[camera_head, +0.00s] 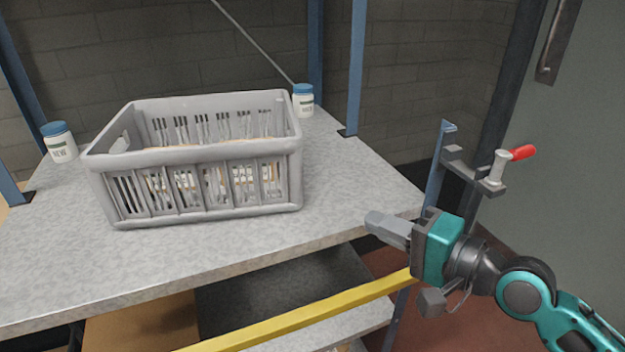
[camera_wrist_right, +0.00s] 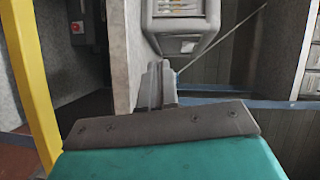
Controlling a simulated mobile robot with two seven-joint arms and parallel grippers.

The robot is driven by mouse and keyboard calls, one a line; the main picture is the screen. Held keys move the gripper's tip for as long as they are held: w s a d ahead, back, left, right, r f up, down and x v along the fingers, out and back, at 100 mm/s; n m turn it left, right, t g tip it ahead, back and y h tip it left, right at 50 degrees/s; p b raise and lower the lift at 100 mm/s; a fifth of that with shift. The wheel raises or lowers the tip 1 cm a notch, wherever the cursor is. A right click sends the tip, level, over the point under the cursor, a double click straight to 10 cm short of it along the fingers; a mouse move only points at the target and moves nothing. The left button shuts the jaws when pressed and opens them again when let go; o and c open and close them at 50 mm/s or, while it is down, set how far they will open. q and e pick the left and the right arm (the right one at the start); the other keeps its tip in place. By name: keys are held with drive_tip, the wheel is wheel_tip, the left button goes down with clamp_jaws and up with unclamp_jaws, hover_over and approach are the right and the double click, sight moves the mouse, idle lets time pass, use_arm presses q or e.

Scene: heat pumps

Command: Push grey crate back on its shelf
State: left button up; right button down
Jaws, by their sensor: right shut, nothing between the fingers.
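The grey crate (camera_head: 205,200) stands upright on the grey shelf top (camera_head: 345,190), left of the middle in the head view. It has slotted walls, and light-coloured things inside show through the slots. The crate also shows at the top of the right wrist view (camera_wrist_right: 183,45). My right gripper (camera_head: 372,222) is shut and empty. It is at the right front corner of the shelf, right of the crate and apart from it. In the right wrist view its fingers (camera_wrist_right: 160,85) point towards the crate. My left gripper is not in view.
A white jar with a blue lid (camera_head: 60,143) stands left of the crate, and another (camera_head: 303,100) stands behind its right corner. Blue posts (camera_head: 355,65) rise at the shelf's corners. A yellow beam (camera_head: 310,315) crosses below the shelf. A clamp with a red handle (camera_head: 505,165) is at the right.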

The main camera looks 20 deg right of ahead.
wheel_tip(320, 180, up, 3)
drive_tip(key=d+m+t, duration=0.1)
drive_tip(key=m, duration=0.1)
drive_tip(key=p, duration=0.1)
approach(297, 171)
drive_tip(key=w, duration=0.2)
drive_tip(key=w+d, duration=0.1)
drive_tip(key=shift+w+d+f, duration=0.1)
drive_tip(key=shift+w+d, duration=0.1)
drive_tip(key=shift+w, duration=0.2)
drive_tip(key=a, duration=0.1)
drive_tip(key=w+a, duration=0.1)
drive_tip(key=a, duration=0.1)
drive_tip(key=shift+w, duration=0.3)
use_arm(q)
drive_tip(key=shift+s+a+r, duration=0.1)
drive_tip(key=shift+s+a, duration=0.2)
use_arm(e)
drive_tip(key=shift+w+a+f, duration=0.1)
drive_tip(key=shift+w+a, duration=0.1)
drive_tip(key=shift+a, duration=0.4)
use_arm(q)
drive_tip(key=shift+p, duration=0.3)
